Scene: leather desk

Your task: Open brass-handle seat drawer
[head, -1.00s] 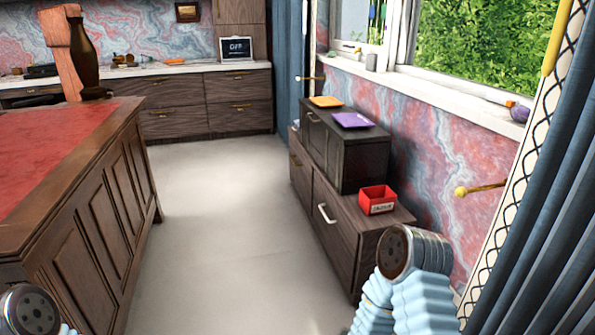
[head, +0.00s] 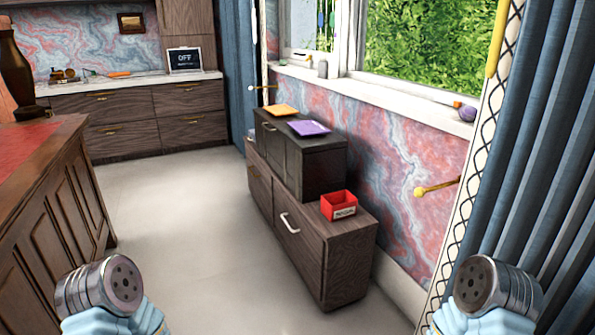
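A low dark wood seat cabinet (head: 345,262) stands under the window, right of centre in the head view. It has two drawer fronts facing left. The far drawer (head: 259,190) has a small brass-coloured handle, hard to make out at this distance. The near drawer (head: 299,252) has a pale silvery handle (head: 290,222). Both drawers look shut. Rounded metal ends of my two arms show at the bottom left and bottom right, well apart from the cabinet. No gripper fingers show on either arm.
A dark box cabinet (head: 322,171) sits on the seat, with an orange tray (head: 281,110) and a purple tray (head: 309,128) on top. A red bin (head: 339,204) stands nearer. A wooden desk (head: 60,205) is at left. The pale floor (head: 185,240) between is clear.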

